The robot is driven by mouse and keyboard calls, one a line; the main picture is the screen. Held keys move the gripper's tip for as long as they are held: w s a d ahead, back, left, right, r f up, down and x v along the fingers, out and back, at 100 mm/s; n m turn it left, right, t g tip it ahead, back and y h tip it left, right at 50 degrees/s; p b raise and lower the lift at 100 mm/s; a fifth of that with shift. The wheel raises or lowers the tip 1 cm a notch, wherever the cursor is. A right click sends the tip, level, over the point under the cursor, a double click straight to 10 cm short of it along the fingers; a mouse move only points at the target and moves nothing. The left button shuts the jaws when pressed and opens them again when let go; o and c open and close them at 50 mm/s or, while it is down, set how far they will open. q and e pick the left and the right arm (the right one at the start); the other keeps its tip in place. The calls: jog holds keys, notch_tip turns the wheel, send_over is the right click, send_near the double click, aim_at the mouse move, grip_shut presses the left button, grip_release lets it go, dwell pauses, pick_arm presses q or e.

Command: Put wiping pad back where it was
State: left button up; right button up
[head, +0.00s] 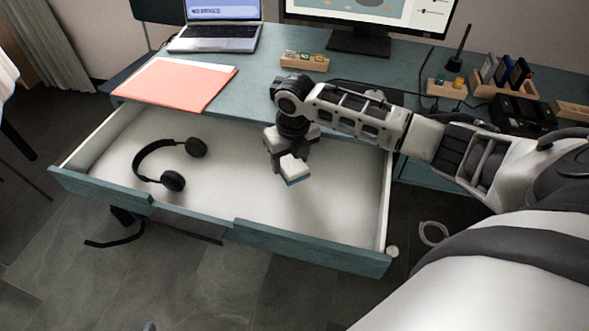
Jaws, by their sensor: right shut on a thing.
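My right gripper (287,158) points down over the open drawer (240,195), right of its middle. It is shut on the wiping pad (296,174), a small white block with a blue lower edge. The gripper's fingers hide part of the pad. I cannot tell whether the pad touches the drawer floor or hangs just above it. My left gripper is not in view.
Black headphones (172,180) lie in the drawer's left part. On the desk (262,75) are an orange folder (180,84), a laptop (217,30), a monitor (372,15) and small wooden holders (305,62). The drawer floor between headphones and gripper is clear.

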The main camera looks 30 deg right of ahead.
aim_at(295, 167)
jog(key=shift+w+d+f, duration=0.1)
jog(key=shift+d+f, duration=0.25)
jog(key=shift+f, duration=0.15)
jog(key=shift+d+f+b, duration=0.15)
jog(key=shift+d+f, duration=0.05)
jog(key=shift+f, duration=0.75)
jog(key=shift+d+f+b, duration=0.15)
jog(key=shift+f, duration=0.8)
jog(key=shift+f, duration=0.15)
jog(key=o, duration=0.9)
jog(key=shift+r, duration=0.5)
jog(key=r, duration=0.3)
jog(key=s+r+p, duration=0.1)
jog(key=r, duration=0.7)
jog(key=shift+s+a+r+p, duration=0.1)
jog(key=shift+s+r+p, duration=0.1)
jog(key=shift+p, duration=0.15)
